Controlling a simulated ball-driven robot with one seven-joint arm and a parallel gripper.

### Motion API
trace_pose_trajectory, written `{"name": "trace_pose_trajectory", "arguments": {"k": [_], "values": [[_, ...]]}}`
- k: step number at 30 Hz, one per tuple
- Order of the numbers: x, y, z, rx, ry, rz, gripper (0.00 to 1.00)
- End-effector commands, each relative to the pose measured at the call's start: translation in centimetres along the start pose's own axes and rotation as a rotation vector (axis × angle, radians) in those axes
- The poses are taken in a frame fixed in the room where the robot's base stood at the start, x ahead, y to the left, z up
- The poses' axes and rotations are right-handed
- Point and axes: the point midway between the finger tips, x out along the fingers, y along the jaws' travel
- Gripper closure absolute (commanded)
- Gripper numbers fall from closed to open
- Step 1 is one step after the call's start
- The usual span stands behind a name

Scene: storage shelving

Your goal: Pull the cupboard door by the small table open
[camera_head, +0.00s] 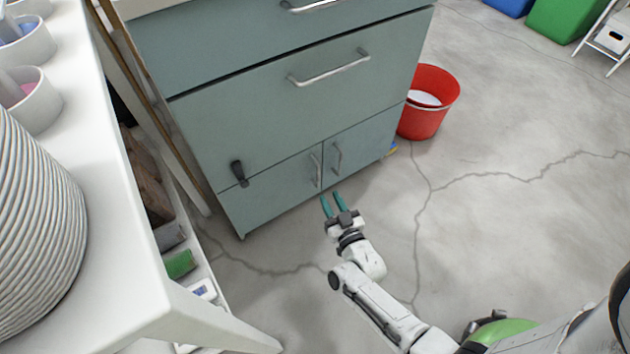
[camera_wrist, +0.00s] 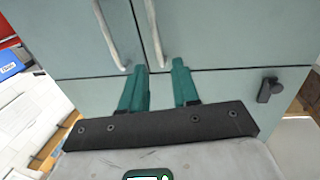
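The grey-green cupboard has two low doors. The left door (camera_head: 275,190) is on the side of the white table (camera_head: 125,250) and has an upright metal handle (camera_head: 316,171). The right door (camera_head: 365,145) has its own handle (camera_head: 337,158). Both doors look shut. My gripper (camera_head: 333,196) is open, its teal fingers just in front of the door bottoms. The wrist view is turned round: the left door's handle (camera_wrist: 152,30) ends between my fingertips (camera_wrist: 160,66), and the other handle (camera_wrist: 110,38) is left of them. Contact is not visible.
A black knob-like piece (camera_head: 238,172) sits at the left door's upper edge. Drawers (camera_head: 300,90) with bar handles are above. A red bucket (camera_head: 425,115) stands right of the cupboard. The concrete floor (camera_head: 500,200) to the right is clear.

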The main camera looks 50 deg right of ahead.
Motion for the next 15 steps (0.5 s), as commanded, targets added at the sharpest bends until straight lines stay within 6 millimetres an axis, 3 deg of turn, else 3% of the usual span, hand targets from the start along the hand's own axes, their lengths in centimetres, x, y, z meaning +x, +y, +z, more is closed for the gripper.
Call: {"name": "trace_pose_trajectory", "arguments": {"k": [7, 15], "values": [[1.4, 0.4, 0.3, -0.002, 0.02, 0.017, 0.7], [6.3, 0.5, 0.4, -0.002, 0.02, 0.016, 0.7]]}}
